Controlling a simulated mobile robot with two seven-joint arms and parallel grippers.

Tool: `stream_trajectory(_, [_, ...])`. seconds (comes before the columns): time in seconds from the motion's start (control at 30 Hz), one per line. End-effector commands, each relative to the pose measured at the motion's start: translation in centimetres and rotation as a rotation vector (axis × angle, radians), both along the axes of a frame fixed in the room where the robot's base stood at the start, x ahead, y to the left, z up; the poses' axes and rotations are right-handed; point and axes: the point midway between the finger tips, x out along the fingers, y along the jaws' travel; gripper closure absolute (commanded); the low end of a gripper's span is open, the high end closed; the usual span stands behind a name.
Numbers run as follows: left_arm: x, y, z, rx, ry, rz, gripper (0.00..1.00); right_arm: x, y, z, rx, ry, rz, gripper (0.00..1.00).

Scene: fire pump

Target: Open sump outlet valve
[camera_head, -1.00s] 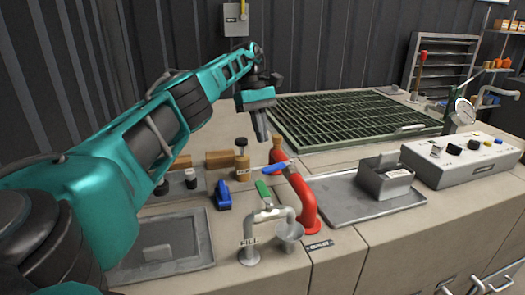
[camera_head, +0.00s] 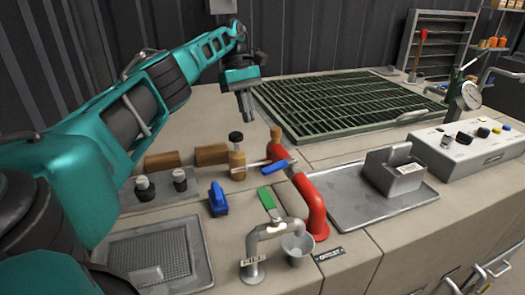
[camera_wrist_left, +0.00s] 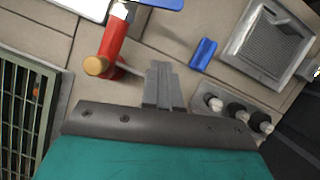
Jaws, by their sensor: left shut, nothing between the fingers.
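A red pipe (camera_head: 311,203) with an "OUTLET" label (camera_head: 328,253) beside its foot rises from the counter and bends back. A blue lever (camera_head: 274,167) sits on it, with a tan knob (camera_head: 276,133) at its far end. In the left wrist view the red pipe (camera_wrist_left: 112,42) and its tan cap (camera_wrist_left: 96,66) are left of my fingers, and a blue lever (camera_wrist_left: 162,3) is cut by the top edge. My left gripper (camera_head: 249,119) is shut and empty, above the counter behind and left of the pipe, apart from it. My right gripper is out of view.
A grey "FILL" spout (camera_head: 262,232) with a green lever (camera_head: 267,198) and a cup (camera_head: 297,247) stand in front. A blue block (camera_head: 218,200), wooden-handled tools (camera_head: 212,154) and a mesh tray (camera_head: 190,245) lie left. A green grate (camera_head: 350,104) lies behind; a control box (camera_head: 475,150) stands right.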

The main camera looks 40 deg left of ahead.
Motion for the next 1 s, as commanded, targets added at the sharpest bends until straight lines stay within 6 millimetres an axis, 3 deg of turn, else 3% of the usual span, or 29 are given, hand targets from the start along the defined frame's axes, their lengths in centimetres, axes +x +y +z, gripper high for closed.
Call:
stream_trajectory(0.17, [-0.3,-0.7,-2.1,0.000,0.002,-0.001,1.00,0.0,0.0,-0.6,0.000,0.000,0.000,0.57])
stream_trajectory(0.53, [-0.9,-3.6,-8.9,0.001,0.003,-0.002,1.00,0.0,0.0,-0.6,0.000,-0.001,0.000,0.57])
stream_trajectory(1.0, [-1.6,-7.1,-8.5,0.000,0.000,0.000,1.00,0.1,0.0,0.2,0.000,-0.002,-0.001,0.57])
